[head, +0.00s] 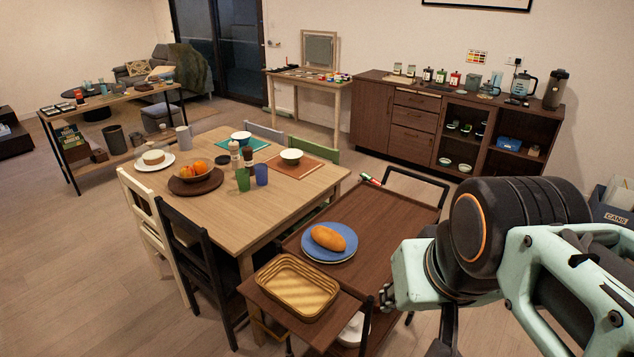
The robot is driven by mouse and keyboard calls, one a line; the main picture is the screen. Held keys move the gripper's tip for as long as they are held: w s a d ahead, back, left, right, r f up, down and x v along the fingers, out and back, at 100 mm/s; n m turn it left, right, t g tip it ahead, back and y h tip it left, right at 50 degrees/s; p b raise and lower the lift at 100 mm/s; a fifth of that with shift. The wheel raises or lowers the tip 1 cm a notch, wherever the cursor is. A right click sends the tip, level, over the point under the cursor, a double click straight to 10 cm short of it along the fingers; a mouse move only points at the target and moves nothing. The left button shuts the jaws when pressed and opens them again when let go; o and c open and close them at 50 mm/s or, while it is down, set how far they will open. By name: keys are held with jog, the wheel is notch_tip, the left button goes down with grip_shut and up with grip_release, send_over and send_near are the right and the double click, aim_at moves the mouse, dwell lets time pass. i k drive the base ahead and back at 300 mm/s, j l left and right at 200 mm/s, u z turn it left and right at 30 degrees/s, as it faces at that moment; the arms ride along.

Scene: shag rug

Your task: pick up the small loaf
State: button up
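The small loaf (328,238) is an orange-brown, oblong bread roll. It lies on a blue plate (315,254) on the brown serving trolley (376,221) near the middle of the head view. My pale green and black arm reaches in from the right, over the trolley's right side. Dark parts of what looks like my gripper (447,328) show below the arm at the bottom edge, to the right of and apart from the loaf. Its fingertips are not clear, so I cannot tell whether it is open. The loaf is in full view.
A tan basket (291,288) sits at the trolley's near end. The wooden dining table (225,216) behind holds a fruit bowl (195,168), cups, bowls and shakers. A black chair (197,262) stands left of the trolley. Open floor lies at left.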

aim_at(329, 239)
jog(key=k+u, duration=0.1)
jog(key=u, duration=1)
jog(key=l+u, duration=0.3)
jog(key=i+l+u, duration=0.1)
jog(key=u, duration=0.2)
jog(key=l, duration=1.25)
jog(key=i+l, duration=0.1)
jog(key=l, duration=1.15)
jog(key=k+l+z, duration=0.1)
jog(key=k+l, duration=0.15)
jog(key=l, duration=0.15)
jog(key=k, duration=0.1)
jog(key=i+l+u, duration=0.1)
jog(key=i+l, duration=0.3)
